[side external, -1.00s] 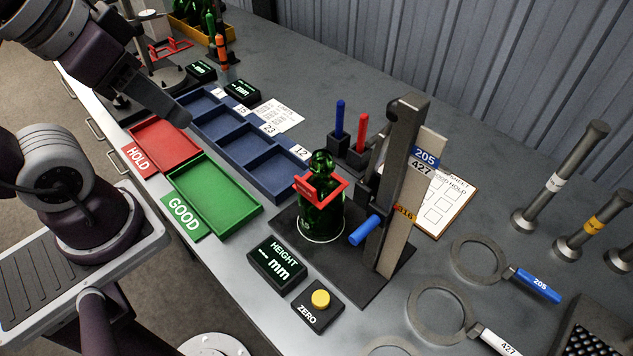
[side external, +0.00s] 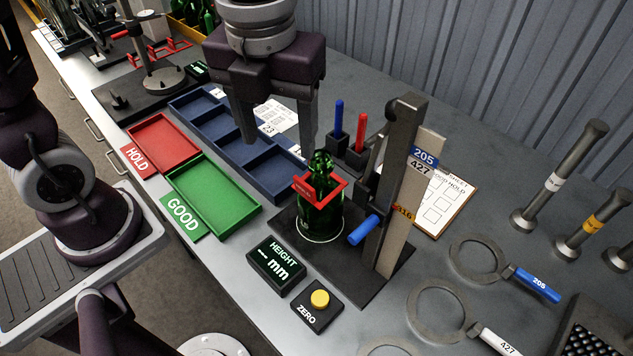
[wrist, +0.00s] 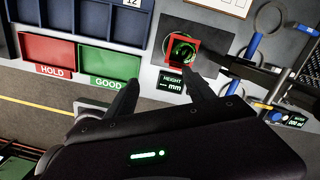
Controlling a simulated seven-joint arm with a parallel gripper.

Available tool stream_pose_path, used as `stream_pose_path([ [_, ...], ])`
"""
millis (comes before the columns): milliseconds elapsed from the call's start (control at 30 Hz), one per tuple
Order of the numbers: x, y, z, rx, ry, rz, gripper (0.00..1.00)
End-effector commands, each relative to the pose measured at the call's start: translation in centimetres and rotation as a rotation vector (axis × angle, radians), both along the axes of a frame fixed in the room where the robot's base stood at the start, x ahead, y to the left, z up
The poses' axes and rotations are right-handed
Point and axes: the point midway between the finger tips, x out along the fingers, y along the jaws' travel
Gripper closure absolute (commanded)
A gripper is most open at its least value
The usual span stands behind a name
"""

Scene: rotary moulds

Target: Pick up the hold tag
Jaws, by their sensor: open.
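The hold tag (side external: 332,196), a red square frame, sits around the upper part of a green bottle (side external: 322,222) on the dark base of the height gauge. In the wrist view the hold tag (wrist: 172,60) shows as a red square with the bottle inside it. My gripper (side external: 278,150) is open with nothing between its fingers. It points down above the blue compartment tray, left of the bottle and apart from the tag. Its fingers (wrist: 160,80) also show in the wrist view, below the tag.
The gauge post (side external: 392,190) with a blue handle (side external: 364,231) stands right of the bottle. The height display (side external: 277,266) and zero button (side external: 320,299) are in front. A red HOLD tray (side external: 165,142) and green GOOD tray (side external: 212,200) lie left. Blue and red pins (side external: 361,132) stand behind.

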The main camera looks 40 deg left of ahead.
Motion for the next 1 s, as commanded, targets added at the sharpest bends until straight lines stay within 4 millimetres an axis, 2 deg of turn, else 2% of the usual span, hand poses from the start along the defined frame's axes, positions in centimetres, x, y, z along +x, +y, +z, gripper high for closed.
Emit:
stream_pose_path([
  [33,0.3,-1.0,-0.5,-0.010,0.037,-0.157,0.38],
  [100,0.6,-2.0,-0.8,-0.022,0.066,-0.330,0.38],
  [200,0.7,-2.7,-1.2,-0.031,0.082,-0.446,0.38],
  [367,0.8,-2.9,-3.3,-0.031,0.085,-0.464,0.38],
  [600,1.2,-3.4,-7.5,-0.030,0.085,-0.459,0.38],
  [867,1.3,-3.3,-8.1,-0.030,0.082,-0.455,0.38],
  [1000,1.3,-3.3,-8.1,-0.030,0.082,-0.455,0.64],
])
